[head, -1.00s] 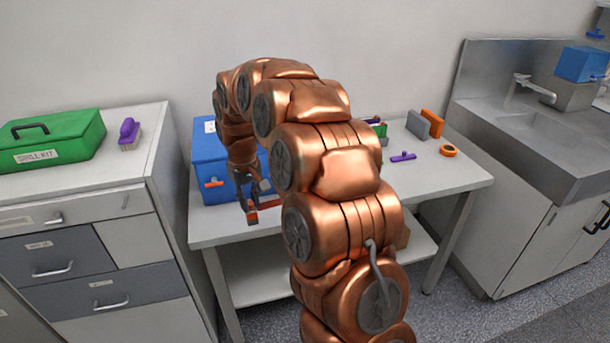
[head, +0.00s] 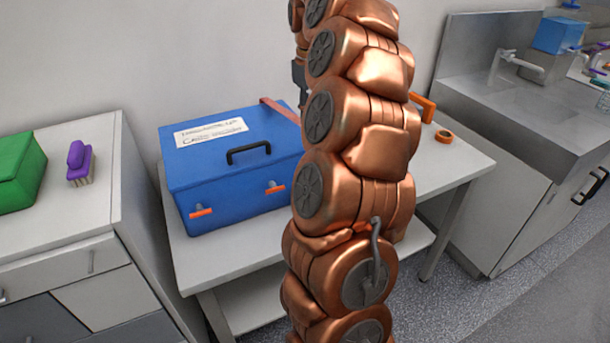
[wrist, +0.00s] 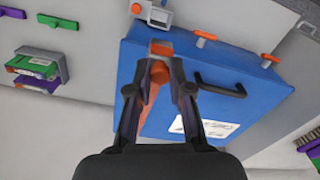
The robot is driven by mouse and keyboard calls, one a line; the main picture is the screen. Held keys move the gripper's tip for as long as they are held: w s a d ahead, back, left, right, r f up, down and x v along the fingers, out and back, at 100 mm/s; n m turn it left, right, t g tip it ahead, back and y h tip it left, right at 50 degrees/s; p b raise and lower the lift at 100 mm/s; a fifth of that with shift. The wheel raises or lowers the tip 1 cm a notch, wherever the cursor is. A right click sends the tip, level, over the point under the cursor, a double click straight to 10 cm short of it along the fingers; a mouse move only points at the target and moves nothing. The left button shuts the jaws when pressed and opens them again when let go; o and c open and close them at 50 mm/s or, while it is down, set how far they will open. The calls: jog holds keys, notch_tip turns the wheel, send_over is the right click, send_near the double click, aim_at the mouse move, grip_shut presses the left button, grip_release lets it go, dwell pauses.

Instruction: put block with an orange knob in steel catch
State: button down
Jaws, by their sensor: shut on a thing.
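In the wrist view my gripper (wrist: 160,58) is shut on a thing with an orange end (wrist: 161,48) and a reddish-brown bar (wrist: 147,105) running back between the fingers. I cannot tell whether this is the task's block. A reddish bar (head: 279,109) also shows over the lid of the blue box in the head view, where my arm hides most of my gripper. A grey block (wrist: 158,14) with a pale face stands near the box in the wrist view, with a small orange part (wrist: 137,9) beside it. I cannot identify the steel catch.
The blue box (head: 235,180), with a black handle and orange latches, stands on the table (head: 245,255). A grey holder (wrist: 42,66) with green and purple pieces is at left in the wrist view. A purple brush (head: 79,162) lies on the left cabinet; an orange ring (head: 445,136) lies on the table.

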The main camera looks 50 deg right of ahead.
notch_tip(320, 180, down, 16)
jog(key=p, duration=0.3)
jog(key=shift+f, duration=0.2)
dwell(0.4)
jog(key=shift+f, duration=0.2)
jog(key=c, duration=1.1)
grip_release()
jog(key=shift+o, duration=0.2)
jog(key=shift+r, duration=0.1)
notch_tip(320, 180, up, 12)
jog(key=b, duration=0.2)
jog(key=shift+f+b, duration=0.2)
jog(key=shift+b, duration=0.1)
jog(key=shift+r, duration=0.3)
